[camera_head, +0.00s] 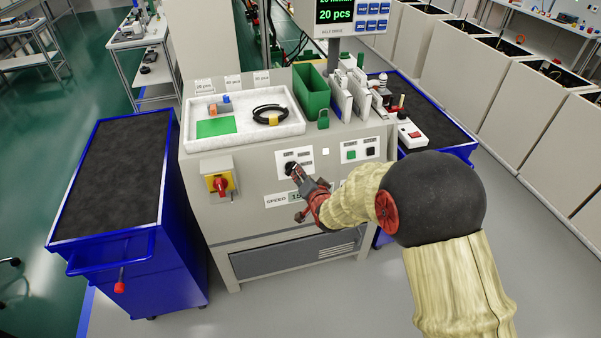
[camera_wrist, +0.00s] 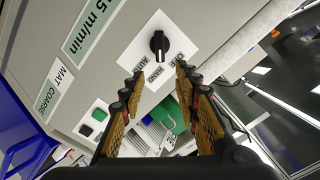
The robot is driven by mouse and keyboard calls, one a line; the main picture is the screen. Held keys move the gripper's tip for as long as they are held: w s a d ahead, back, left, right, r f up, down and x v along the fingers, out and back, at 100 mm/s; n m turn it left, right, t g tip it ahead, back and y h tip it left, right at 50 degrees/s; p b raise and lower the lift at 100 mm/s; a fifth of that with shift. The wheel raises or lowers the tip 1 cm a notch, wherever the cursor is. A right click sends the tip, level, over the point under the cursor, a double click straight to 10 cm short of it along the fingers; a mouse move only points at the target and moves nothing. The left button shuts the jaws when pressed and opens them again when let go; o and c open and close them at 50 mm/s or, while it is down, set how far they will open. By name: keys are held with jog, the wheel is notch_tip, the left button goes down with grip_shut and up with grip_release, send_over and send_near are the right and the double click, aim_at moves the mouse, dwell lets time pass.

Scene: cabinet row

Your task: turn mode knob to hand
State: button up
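The mode knob (camera_wrist: 159,43) is black and sits on a white plate (camera_wrist: 143,48) with small labels, one reading HAND, in the wrist view. Its grip lies roughly upright in that picture; I cannot tell surely which label it points at. My gripper (camera_wrist: 158,76) is open, its two padded fingers apart with nothing between their tips. The knob shows just beyond the fingertips, apart from them in the picture. In the head view my gripper (camera_head: 295,172) is at the cabinet's front panel, over the lower part of the knob's plate (camera_head: 305,156), hiding much of the knob.
A red rotary switch on a yellow plate (camera_head: 209,183) is to the left. Green and black buttons (camera_head: 360,154) are to the right. A white tray (camera_head: 190,130) with small parts and a green bin (camera_head: 311,92) stand on top. Blue carts (camera_head: 110,250) flank the cabinet.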

jog(key=shift+v, duration=0.9)
jog(key=s+d+f+n+g+h, duration=0.1)
jog(key=s+d+f+n+g, duration=0.2)
jog(key=s+f, duration=0.4)
jog(key=s+d+n+g+h, duration=0.1)
jog(key=s+d+n+g, duration=0.1)
jog(key=s+g, duration=0.35)
jog(key=s+d+r, duration=0.4)
jog(key=s+r, duration=0.4)
jog(key=s, duration=0.1)
jog(key=s+d+r+h, duration=0.1)
jog(key=s+d+r, duration=0.4)
jog(key=s+r, duration=0.4)
jog(key=s+d+r+t, duration=0.1)
jog(key=s+d+r, duration=0.3)
jog(key=s+r, duration=0.4)
jog(key=shift+s+d+r+n+h, duration=0.2)
jog(key=shift+s+n+h, duration=0.2)
jog(key=shift+s, duration=0.5)
